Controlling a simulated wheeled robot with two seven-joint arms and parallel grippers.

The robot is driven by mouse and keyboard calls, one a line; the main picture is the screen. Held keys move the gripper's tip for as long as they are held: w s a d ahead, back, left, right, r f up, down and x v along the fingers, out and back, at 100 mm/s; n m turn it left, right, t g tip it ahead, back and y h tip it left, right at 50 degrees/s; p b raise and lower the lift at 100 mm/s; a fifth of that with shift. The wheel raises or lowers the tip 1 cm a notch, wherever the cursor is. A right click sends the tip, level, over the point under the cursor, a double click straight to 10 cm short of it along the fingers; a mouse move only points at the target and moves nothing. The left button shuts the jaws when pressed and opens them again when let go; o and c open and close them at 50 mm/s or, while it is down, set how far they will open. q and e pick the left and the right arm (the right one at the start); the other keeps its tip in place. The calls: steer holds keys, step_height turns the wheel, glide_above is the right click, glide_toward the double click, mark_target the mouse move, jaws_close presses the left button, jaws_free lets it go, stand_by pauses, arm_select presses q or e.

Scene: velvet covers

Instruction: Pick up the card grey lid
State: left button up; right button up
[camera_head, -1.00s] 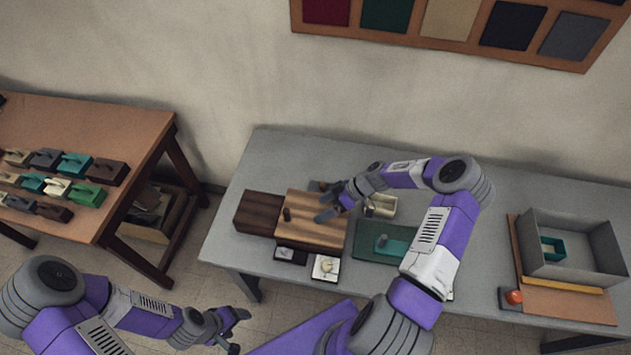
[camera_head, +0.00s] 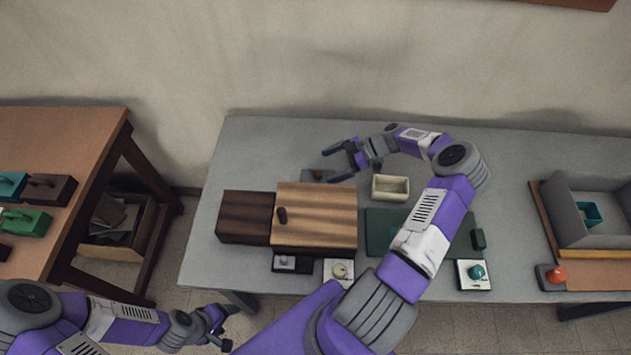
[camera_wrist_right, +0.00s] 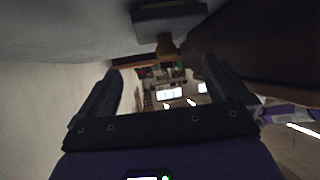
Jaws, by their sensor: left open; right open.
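A grey lid with a brass-brown knob (camera_head: 318,175) lies on the grey table behind the wooden box, partly hidden in the head view. In the right wrist view the grey slab (camera_wrist_right: 178,20) shows close ahead, with its knob (camera_wrist_right: 166,45) between the finger directions. My right gripper (camera_head: 334,164) is open and empty, its fingers pointing left towards the lid and apart from it. In the right wrist view the open fingers (camera_wrist_right: 160,80) have nothing between them. My left gripper (camera_head: 224,328) is open and empty, in front of the table at lower left.
A striped wooden box (camera_head: 315,215) with a dark block (camera_head: 245,217) stands in front of the lid. A cream open box (camera_head: 391,188) is beside my right wrist. A green mat (camera_head: 380,228) lies partly under my arm. A grey tray (camera_head: 585,235) stands at right.

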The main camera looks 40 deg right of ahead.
mark_target(318, 171)
steer(key=shift+a+f, duration=0.2)
steer(key=shift+a, duration=0.15)
steer(key=x, duration=0.6)
steer(key=shift+w+a+f, duration=0.15)
steer(key=shift+a+f, duration=0.05)
steer(key=shift+a, duration=0.05)
steer(key=c, duration=1)
steer(key=shift+r, duration=0.1)
